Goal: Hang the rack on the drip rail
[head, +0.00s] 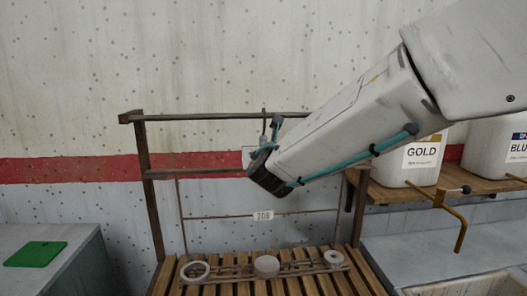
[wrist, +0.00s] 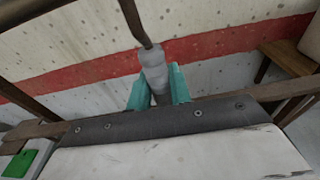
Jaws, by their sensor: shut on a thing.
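The drip rail (head: 215,117) is a dark bar across the top of a wooden frame in the head view. My gripper (head: 268,139) is in front of the frame, just below this bar. In the wrist view its teal fingers (wrist: 158,90) are shut on the rack's grey grip (wrist: 153,66), with a dark rod rising from it.
A slatted wooden bench (head: 307,287) lies under the rack. A second bar (head: 195,173) crosses the frame lower down. White tubs, one labelled GOLD (head: 410,165), stand on a shelf at right, above a brass tap (head: 451,213). A green board (head: 36,254) lies on the left counter.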

